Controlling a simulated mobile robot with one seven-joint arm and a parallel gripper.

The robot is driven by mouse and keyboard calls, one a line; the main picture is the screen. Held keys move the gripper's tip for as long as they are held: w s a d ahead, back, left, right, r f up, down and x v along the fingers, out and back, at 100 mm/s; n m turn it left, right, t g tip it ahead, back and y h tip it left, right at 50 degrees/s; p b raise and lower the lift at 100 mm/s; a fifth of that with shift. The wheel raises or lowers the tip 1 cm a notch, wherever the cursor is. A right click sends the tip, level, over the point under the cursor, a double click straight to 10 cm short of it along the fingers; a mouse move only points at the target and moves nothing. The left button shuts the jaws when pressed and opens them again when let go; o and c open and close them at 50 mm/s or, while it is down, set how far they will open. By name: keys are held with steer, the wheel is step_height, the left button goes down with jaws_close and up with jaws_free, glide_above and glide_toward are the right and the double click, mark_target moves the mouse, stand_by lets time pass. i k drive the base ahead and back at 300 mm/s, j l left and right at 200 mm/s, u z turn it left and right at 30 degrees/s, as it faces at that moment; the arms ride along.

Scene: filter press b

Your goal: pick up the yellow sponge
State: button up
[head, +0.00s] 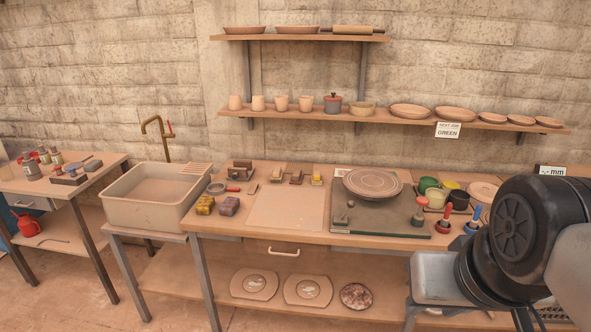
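A yellow block with dark patches (205,204), which looks like the yellow sponge, lies near the front left corner of the workbench, just right of the sink. A similar purple-brown block (229,206) lies close to its right. A smaller yellow item (317,179) stands farther back on the bench; it is too small to identify. My gripper is not in view. A large dark part of my arm fills the right edge of the picture, far to the right of the yellow block.
The sink (150,214) stands left of the workbench. A pale board (286,209) lies right of the blocks. Behind are a magnifier (217,188) and small tools. A green mat (345,226) bears a round plate (372,183). Shelves (390,117) with pottery hang above.

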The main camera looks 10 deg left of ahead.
mark_target(205, 206)
steer(key=u, duration=1.35)
steer(key=i+j+z, duration=0.4)
steer(key=i+j, duration=0.5)
steer(key=i, duration=0.4)
steer(key=i+j+z, duration=0.4)
steer(key=i+j, duration=0.7)
steer(key=j, duration=0.1)
